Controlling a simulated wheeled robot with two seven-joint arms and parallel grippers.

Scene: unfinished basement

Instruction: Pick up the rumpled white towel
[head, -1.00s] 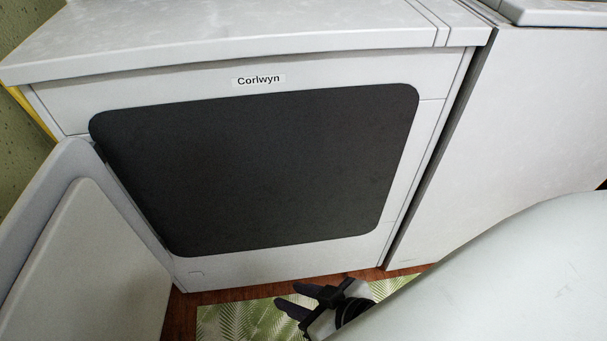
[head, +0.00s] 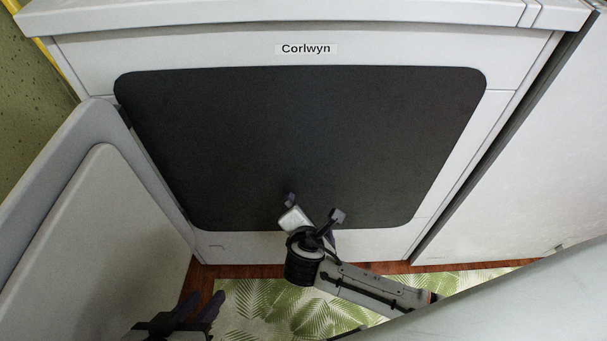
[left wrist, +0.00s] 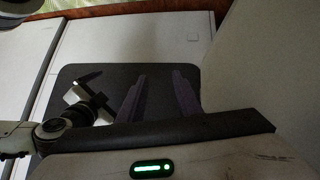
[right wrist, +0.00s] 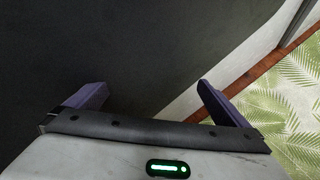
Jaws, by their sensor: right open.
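No white towel shows in any view. A white appliance labelled "Corlwyn" (head: 420,45) faces me, with a large dark front opening (head: 300,130); its inside is too dark to make out. My right gripper (head: 313,208) is open and empty, at the lower middle of the dark area; whether its tips are inside cannot be told. Its spread fingers also show in the right wrist view (right wrist: 152,90). My left gripper (head: 204,304) is low at the left, near the open door; its fingers stand apart and empty in the left wrist view (left wrist: 158,85).
The appliance's grey-white door (head: 90,220) stands open on the left. Another white appliance (head: 530,150) stands close on the right. A green leaf-patterned rug (head: 260,305) lies on the reddish wood floor (head: 480,266) in front.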

